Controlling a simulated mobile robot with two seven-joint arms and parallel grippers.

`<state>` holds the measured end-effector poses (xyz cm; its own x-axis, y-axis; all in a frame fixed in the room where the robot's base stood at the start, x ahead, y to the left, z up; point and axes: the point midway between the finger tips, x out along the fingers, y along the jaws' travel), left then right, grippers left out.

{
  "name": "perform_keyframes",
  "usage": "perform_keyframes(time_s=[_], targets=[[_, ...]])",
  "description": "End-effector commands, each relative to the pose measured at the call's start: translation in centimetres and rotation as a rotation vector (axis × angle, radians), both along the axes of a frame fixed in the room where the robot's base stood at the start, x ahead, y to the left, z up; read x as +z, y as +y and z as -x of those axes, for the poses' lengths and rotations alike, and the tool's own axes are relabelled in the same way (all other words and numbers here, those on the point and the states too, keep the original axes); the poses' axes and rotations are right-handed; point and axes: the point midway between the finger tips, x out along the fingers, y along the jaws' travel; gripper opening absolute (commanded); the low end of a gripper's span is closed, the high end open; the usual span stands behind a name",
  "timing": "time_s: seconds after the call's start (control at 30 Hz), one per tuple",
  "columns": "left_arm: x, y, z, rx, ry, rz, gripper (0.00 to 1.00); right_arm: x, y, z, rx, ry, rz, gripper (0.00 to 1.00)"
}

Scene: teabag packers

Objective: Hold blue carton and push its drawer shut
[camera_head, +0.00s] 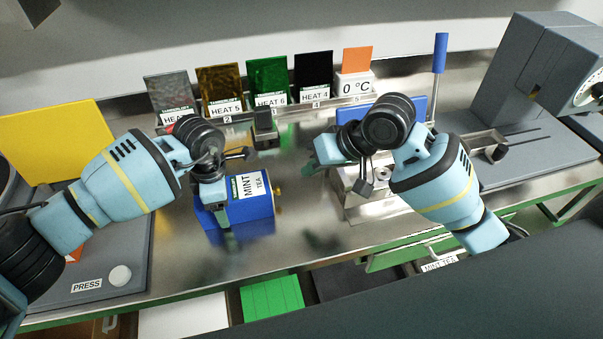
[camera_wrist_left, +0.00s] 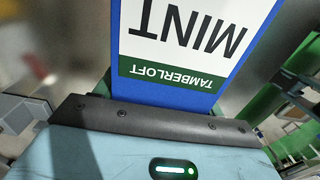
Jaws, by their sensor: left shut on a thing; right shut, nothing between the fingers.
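The blue carton (camera_head: 257,207) stands on the steel worktop left of centre, with a white and green "MINT TEA" label on top. A small brass-coloured knob (camera_head: 278,191) shows at its right end; I cannot tell how far the drawer is out. My left gripper (camera_head: 222,205) is shut on the carton from above at its left part and covers some of it. In the left wrist view the carton's label (camera_wrist_left: 185,40) fills the top middle, upside down, against the gripper body. My right gripper (camera_head: 330,158) is shut and empty, to the right of the carton and apart from it.
A metal fixture (camera_head: 352,201) stands under my right arm, with a blue panel (camera_head: 411,106) behind. Several coloured heat-sealing sample cards (camera_head: 269,78) line the back. A grey press base (camera_head: 125,235) is at left, a grey machine (camera_head: 545,65) at right. Worktop between carton and fixture is clear.

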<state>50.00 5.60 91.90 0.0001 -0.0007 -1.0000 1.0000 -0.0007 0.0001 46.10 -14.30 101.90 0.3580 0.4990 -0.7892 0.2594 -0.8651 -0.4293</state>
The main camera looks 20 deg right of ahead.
Motion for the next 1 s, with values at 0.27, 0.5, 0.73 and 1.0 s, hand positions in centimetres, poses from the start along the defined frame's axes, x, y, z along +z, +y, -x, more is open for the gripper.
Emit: perform_keyframes(time_s=[0.27,0.5,0.73,1.0], targets=[[0.0,0.1,0.0,0.001,0.000,-0.001,0.42,0.7,-0.4,0.3,-0.001,0.000,0.000,0.00],[0.0,0.1,0.0,0.001,0.000,-0.001,0.91,0.7,-0.5,0.3,-0.001,0.000,0.001,0.00],[0.0,0.1,0.0,0.001,0.000,-0.001,0.94,0.7,-0.4,0.3,-0.001,0.000,0.001,0.00],[1.8,0.1,-0.1,0.001,-0.003,-0.001,0.94,0.6,-0.4,0.3,-0.001,0.000,0.001,0.00]])
